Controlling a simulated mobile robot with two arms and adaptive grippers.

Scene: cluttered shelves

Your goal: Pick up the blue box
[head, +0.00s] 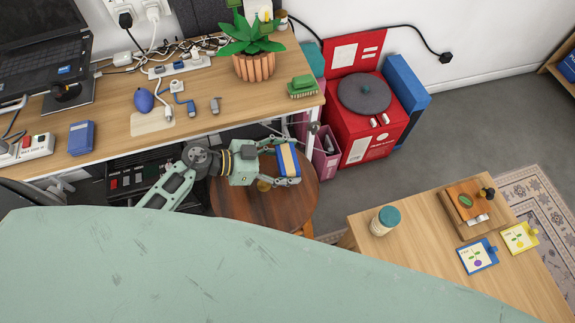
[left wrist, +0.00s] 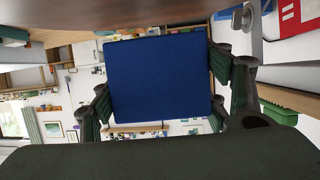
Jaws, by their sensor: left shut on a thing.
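My left gripper (head: 284,162) is shut on a blue box (head: 289,160) with a cream stripe along its edge, held over a round wooden stool. In the left wrist view the blue box (left wrist: 160,80) shows as a flat blue face between the two dark green fingers. One finger is on each side of it. Another blue box (head: 81,138) lies on the desk at the left. My right gripper is not in view.
The wooden stool (head: 240,203) is under my left gripper. The desk (head: 110,140) holds a laptop, cables and a potted plant (head: 254,60). A red box (head: 372,143) stands on the floor. A low table (head: 415,240) at the right carries a jar (head: 385,220) and cards.

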